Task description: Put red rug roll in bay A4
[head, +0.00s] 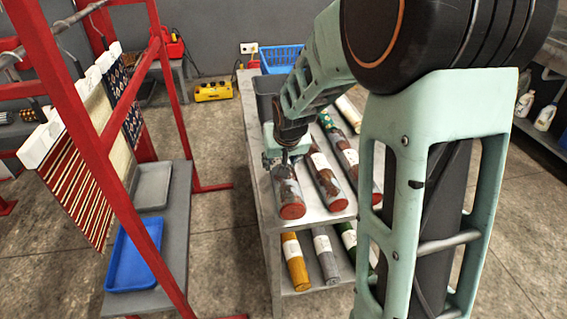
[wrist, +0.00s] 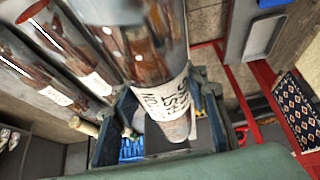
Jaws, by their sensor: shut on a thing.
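My gripper (head: 286,158) is shut on a roll with a brown-red pattern, a red end and clear wrapping (head: 288,192), at the left edge of the rack's upper shelf. In the wrist view the fingers (wrist: 162,118) sit on both sides of the roll (wrist: 140,42), around its white label, whose writing is too blurred to read. I cannot tell whether the roll touches the shelf. A similar red-ended roll (head: 327,181) lies just to its right, and another (head: 347,155) beyond. No bay marking for A4 is readable.
The grey rack (head: 262,222) has a lower shelf with yellow (head: 295,262), grey (head: 326,256) and green-ended rolls. A blue basket (head: 281,59) stands at the back. A red frame with hanging rugs (head: 77,150) and a blue tray (head: 135,254) are left, across clear floor.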

